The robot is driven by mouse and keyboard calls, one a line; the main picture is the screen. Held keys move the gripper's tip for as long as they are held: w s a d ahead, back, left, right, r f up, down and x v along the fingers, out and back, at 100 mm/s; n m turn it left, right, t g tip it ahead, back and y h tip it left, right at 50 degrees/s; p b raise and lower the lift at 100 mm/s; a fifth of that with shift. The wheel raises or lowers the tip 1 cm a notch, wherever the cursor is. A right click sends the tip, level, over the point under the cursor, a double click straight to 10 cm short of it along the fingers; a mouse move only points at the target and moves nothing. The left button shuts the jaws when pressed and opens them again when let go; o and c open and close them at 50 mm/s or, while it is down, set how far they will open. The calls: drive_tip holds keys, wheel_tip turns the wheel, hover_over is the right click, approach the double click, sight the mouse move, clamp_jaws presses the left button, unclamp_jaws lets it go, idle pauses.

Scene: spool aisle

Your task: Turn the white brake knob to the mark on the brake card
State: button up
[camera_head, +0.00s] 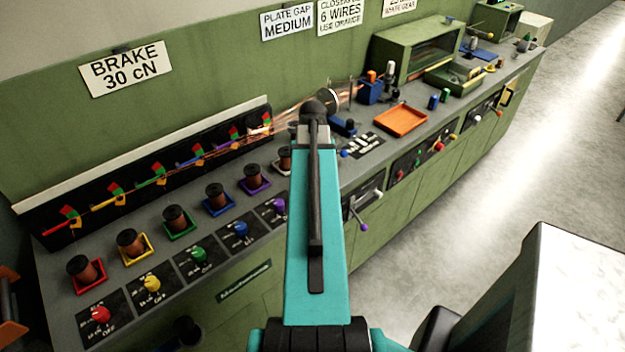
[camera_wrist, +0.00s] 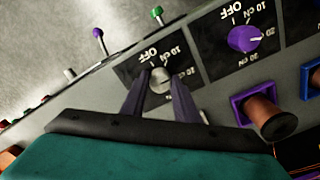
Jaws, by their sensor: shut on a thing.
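The brake card (camera_head: 124,69) hangs on the green back wall and reads BRAKE 30 cN. In the wrist view the white brake knob (camera_wrist: 159,77) sits on a black dial plate (camera_wrist: 128,70) marked OFF, with cN figures around it. My gripper (camera_wrist: 163,87) is shut on this knob, one dark finger on each side. A pointer line shows on the knob, but I cannot tell which mark it meets. In the head view my arm hides the knob and the fingertips.
A purple knob (camera_wrist: 246,38) and a purple-framed spool (camera_wrist: 262,115) are close by in the wrist view. Blue (camera_head: 240,229), green (camera_head: 198,254), yellow (camera_head: 152,283) and red (camera_head: 101,314) knobs line the bench front. An orange tray (camera_head: 401,121) lies to the right.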

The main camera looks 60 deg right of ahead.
drive_tip(key=m, duration=0.7)
drive_tip(key=shift+w, duration=0.1)
drive_tip(key=m, duration=0.4)
drive_tip(key=shift+r, duration=0.1)
drive_tip(key=shift+m, duration=2.2)
drive_tip(key=o, duration=1.1)
drive_tip(key=shift+c, duration=0.2)
